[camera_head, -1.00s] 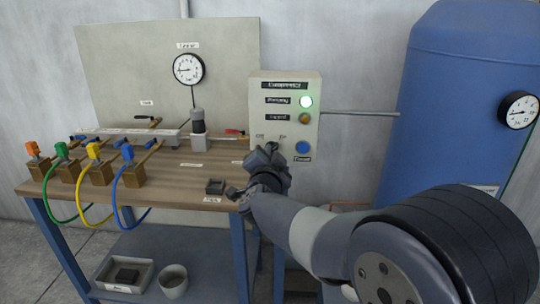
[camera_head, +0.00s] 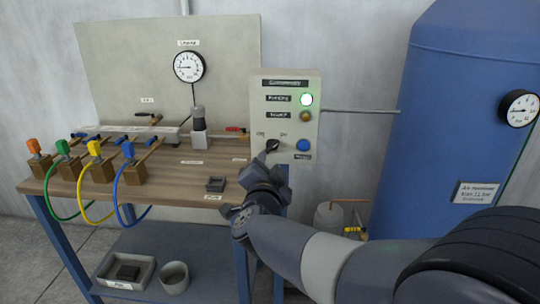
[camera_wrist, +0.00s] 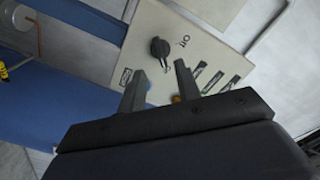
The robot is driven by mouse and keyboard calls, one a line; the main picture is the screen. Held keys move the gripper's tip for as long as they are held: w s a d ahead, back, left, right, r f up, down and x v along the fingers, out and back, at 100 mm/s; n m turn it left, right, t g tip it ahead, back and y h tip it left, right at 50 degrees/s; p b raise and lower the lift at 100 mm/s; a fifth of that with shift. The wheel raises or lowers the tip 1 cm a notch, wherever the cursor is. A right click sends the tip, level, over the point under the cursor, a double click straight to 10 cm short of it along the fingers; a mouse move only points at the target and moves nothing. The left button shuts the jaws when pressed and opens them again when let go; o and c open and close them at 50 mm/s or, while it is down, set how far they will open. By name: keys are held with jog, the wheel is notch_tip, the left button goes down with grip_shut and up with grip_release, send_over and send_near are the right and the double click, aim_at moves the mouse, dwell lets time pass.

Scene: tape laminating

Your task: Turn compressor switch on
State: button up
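The compressor box (camera_head: 291,93) is a pale panel with dark labels. Its black rotary switch (camera_head: 271,147) sits low on the left, between "Off" at upper left and "On" at upper right; its handle appears to lean toward "On". The amber lamp (camera_head: 305,115) below looks dim. In the wrist view, the switch knob (camera_wrist: 160,48) shows just beyond the fingertips, apart from them. My gripper (camera_wrist: 160,68) is open and empty, facing the panel; in the head view it is just below the switch, its fingers partly hidden.
A blue button (camera_head: 303,145) is right of the switch. A blue tank (camera_head: 435,120) with a gauge (camera_head: 518,110) stands at right.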

aim_at(271, 149)
jog(key=s, duration=0.4)
jog(key=shift+s+a, duration=0.1)
jog(key=shift+s, duration=0.05)
jog(key=w, duration=1.1)
jog(key=shift+d, duration=0.2)
jog(key=shift+s, duration=0.1)
